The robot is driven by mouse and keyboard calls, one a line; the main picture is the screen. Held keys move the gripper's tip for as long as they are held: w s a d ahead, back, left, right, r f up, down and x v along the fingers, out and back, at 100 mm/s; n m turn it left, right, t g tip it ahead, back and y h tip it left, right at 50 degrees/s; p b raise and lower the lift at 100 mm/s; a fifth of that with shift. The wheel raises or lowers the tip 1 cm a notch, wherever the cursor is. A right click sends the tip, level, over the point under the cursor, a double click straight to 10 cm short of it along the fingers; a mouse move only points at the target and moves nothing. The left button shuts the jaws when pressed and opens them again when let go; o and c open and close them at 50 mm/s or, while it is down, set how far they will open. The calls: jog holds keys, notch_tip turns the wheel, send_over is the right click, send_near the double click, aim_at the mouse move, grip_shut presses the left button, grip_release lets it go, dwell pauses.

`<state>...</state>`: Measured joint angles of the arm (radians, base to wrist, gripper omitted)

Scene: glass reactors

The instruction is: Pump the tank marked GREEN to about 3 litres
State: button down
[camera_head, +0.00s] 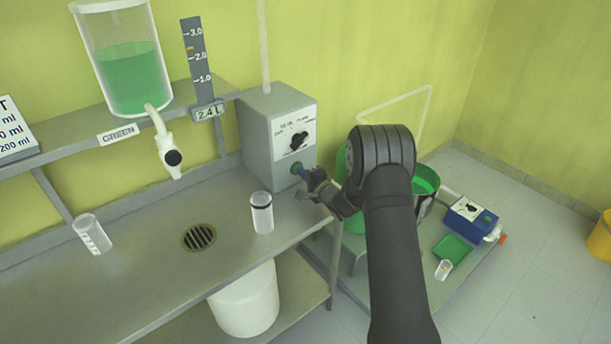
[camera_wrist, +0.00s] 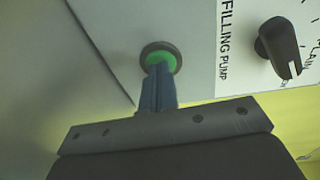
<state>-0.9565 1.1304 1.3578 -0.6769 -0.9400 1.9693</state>
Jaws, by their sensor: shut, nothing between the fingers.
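The glass tank (camera_head: 134,78) marked GREEN stands on the shelf at upper left with green liquid in it. Its label (camera_head: 118,134) is on the shelf edge. The grey filling pump box (camera_head: 262,135) stands on the bench with a black knob (camera_head: 299,140), also in the wrist view (camera_wrist: 279,47). My gripper (camera_head: 301,175) is shut and empty. In the wrist view its fingertips (camera_wrist: 158,72) are at the green button (camera_wrist: 162,58) and appear to touch it.
A white tap (camera_head: 168,150) hangs below the tank. A blue device (camera_head: 470,215) sits at right.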

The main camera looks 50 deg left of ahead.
jog(key=shift+s+a+r, duration=0.25)
jog(key=shift+a+r, duration=0.2)
jog(key=shift+a, duration=0.1)
jog(key=shift+d+f, duration=0.1)
jog(key=shift+d, duration=0.4)
jog(key=d, duration=1.4)
jog(key=shift+s+r, duration=0.2)
jog(key=shift+s, duration=0.1)
